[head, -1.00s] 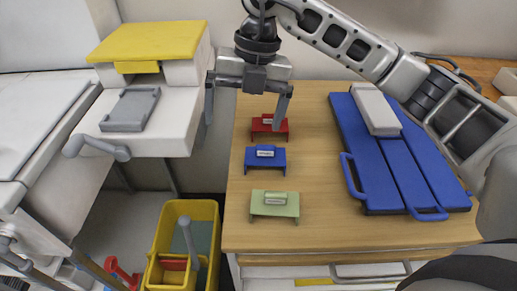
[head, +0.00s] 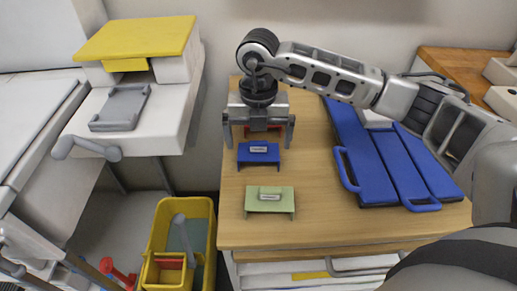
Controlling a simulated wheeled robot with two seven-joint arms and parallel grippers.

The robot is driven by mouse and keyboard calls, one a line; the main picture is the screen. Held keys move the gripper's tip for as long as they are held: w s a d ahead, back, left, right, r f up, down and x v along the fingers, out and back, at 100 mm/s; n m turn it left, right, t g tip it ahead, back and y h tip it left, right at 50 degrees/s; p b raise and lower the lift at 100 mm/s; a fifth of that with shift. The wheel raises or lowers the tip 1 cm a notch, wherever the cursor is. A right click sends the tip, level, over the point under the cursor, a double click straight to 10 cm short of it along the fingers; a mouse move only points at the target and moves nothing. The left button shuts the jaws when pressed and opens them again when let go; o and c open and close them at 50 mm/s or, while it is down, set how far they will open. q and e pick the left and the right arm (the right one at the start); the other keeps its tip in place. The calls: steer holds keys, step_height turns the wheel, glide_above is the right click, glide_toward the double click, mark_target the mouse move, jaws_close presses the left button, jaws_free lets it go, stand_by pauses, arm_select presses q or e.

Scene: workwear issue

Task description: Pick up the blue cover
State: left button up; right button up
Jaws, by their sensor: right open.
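The blue cover (head: 258,155) stands on the wooden table near its left edge, between a red cover behind and a green cover in front. My right gripper (head: 259,140) is open and empty, pointing down over the row of covers. Its two fingers are spread to the left and right of the blue cover's back part; whether they are level with it or above it I cannot tell. The red cover (head: 262,130) is mostly hidden behind the gripper. The green cover (head: 269,200) stands clear in front. My left gripper is not in view.
A blue folded board with handles (head: 379,163) lies on the right of the table (head: 310,225). A white machine with a yellow lid (head: 139,37) and grey tray (head: 119,107) stands left. A yellow bin (head: 203,249) is on the floor. The table's middle is clear.

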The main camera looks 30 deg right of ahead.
mark_target(258, 142)
steer(key=shift+f, duration=1.9)
steer(key=c, duration=0.8)
steer(key=shift+c, duration=0.2)
steer(key=shift+r, duration=0.15)
steer(key=shift+r, duration=0.55)
steer(key=r, duration=0.2)
steer(key=shift+s+r, duration=0.3)
steer(key=shift+s, duration=0.05)
steer(key=s+d+r, duration=0.1)
steer(key=s+r, duration=0.8)
steer(key=s, duration=0.4)
steer(key=shift+s+b, duration=0.2)
steer(key=shift+b, duration=0.2)
